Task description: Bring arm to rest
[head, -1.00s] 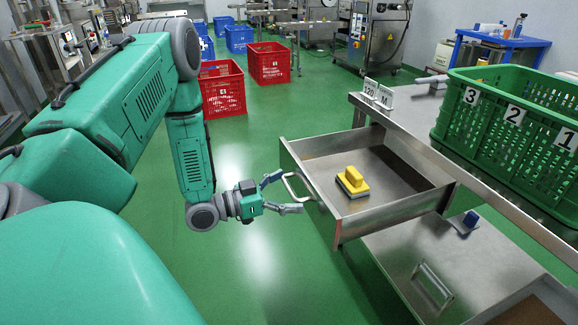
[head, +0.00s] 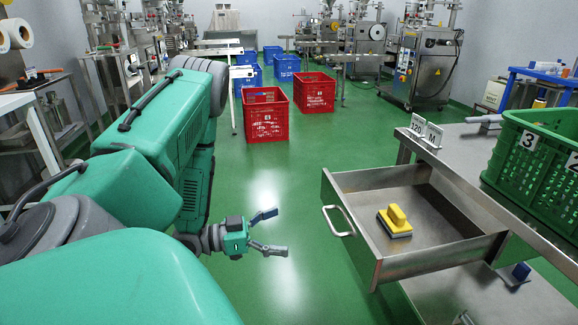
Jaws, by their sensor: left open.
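My left arm reaches in from the left. Its gripper (head: 274,231) is open and empty, with its fingers pointing right over the green floor. It is apart from the drawer handle (head: 338,221), to the left of it. The metal drawer (head: 436,264) is pulled out from the steel table (head: 455,150). A yellow-handled block (head: 395,221) with a grey base lies inside the drawer. My right gripper is not in view.
A green crate (head: 530,190) with number cards stands on the table at the right. Red crates (head: 265,122) and blue crates (head: 287,68) stand on the floor further back. Floor around the gripper is clear.

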